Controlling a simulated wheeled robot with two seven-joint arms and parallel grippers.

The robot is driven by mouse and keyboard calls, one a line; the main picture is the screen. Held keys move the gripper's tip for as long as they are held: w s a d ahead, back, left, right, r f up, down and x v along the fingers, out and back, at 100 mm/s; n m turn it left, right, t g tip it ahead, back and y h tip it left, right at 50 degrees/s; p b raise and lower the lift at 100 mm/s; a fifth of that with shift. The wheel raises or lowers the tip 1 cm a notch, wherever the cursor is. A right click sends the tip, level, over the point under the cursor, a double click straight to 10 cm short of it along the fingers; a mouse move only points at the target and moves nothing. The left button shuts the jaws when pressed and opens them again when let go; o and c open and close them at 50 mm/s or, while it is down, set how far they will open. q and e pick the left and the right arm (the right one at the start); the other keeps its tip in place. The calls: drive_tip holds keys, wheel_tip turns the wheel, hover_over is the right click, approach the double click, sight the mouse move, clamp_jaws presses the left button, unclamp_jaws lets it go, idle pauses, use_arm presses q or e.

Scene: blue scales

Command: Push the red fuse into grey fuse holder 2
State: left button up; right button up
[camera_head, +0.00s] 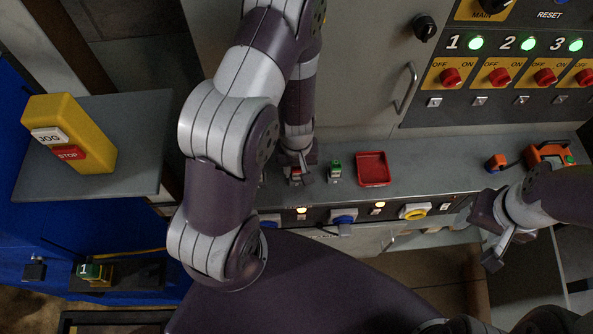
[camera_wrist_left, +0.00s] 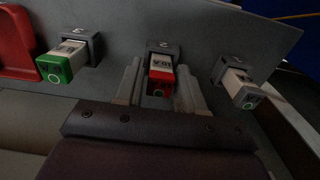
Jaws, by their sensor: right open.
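The red fuse (camera_wrist_left: 161,80) has a white labelled body and a red end. In the left wrist view it stands in the middle grey fuse holder (camera_wrist_left: 163,48), whose number is too small to read surely. Whether it is fully seated cannot be told. My left gripper (camera_wrist_left: 160,85) has one finger on each side of the red fuse; contact is unclear. In the head view the red fuse (camera_head: 295,176) shows beside my left gripper (camera_head: 302,166) on the grey shelf. My right gripper (camera_head: 488,238) is open and empty, in front of the shelf at the right.
A red tray (camera_head: 373,169) lies on the shelf. An orange device (camera_head: 548,153) is at the right. A switch panel (camera_head: 500,70) rises behind.

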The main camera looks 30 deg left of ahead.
use_arm(q)
clamp_jaws()
wheel_tip(320, 180, up, 28)
drive_tip(key=p, duration=2.6)
drive_tip(key=shift+f, duration=0.1)
drive_tip(key=b, duration=1.3)
hover_over(295, 169)
wheel_tip(295, 169, down, 21)
drive_tip(key=shift+r, duration=0.1)
drive_tip(key=shift+w, duration=0.4)
